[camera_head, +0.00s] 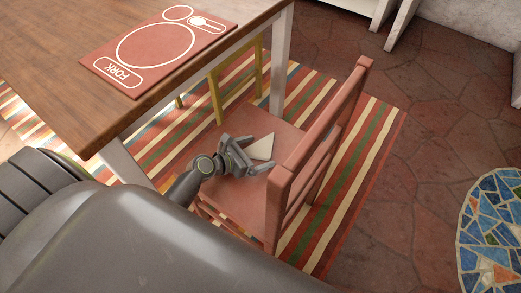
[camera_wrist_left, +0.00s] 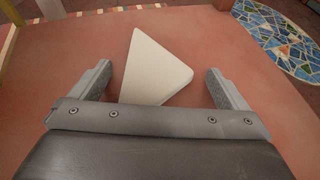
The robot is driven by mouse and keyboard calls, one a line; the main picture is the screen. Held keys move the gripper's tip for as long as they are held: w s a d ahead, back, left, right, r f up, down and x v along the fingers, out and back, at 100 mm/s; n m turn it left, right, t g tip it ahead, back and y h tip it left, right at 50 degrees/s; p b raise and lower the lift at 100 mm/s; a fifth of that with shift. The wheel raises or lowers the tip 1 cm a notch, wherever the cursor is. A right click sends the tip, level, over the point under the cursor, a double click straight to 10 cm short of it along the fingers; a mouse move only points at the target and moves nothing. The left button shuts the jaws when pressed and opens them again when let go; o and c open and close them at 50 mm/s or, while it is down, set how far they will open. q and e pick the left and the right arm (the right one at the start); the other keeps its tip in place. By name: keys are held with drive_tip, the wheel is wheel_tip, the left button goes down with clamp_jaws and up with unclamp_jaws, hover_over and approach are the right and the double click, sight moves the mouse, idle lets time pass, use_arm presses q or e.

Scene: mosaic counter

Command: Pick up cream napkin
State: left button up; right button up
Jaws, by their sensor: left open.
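The cream napkin (camera_head: 261,147) is a folded triangle lying flat on the seat of a reddish-pink wooden chair (camera_head: 231,198). In the left wrist view the napkin (camera_wrist_left: 153,68) lies between the two spread fingers, with its near end hidden behind the gripper body. My left gripper (camera_head: 249,157) is open and empty, low over the chair seat at the napkin. In the left wrist view my left gripper (camera_wrist_left: 158,84) has a gap to the napkin on both sides. I cannot tell how high the fingertips are above the seat. My right gripper is not in view.
The chair's backrest (camera_head: 320,125) rises just right of my gripper. A wooden table (camera_head: 60,45) with a red placemat (camera_head: 158,50) stands at the left. A striped rug (camera_head: 366,170) lies under the chair. A mosaic surface (camera_head: 492,235) is at the lower right.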

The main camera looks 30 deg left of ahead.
use_arm(q)
drive_tip(key=shift+w+d+f, duration=0.15)
drive_tip(key=shift+w+d, duration=0.05)
drive_tip(key=shift+w, duration=0.15)
drive_tip(key=shift+c, duration=0.3)
drive_tip(key=c, duration=1.2)
drive_tip(key=shift+c, duration=0.2)
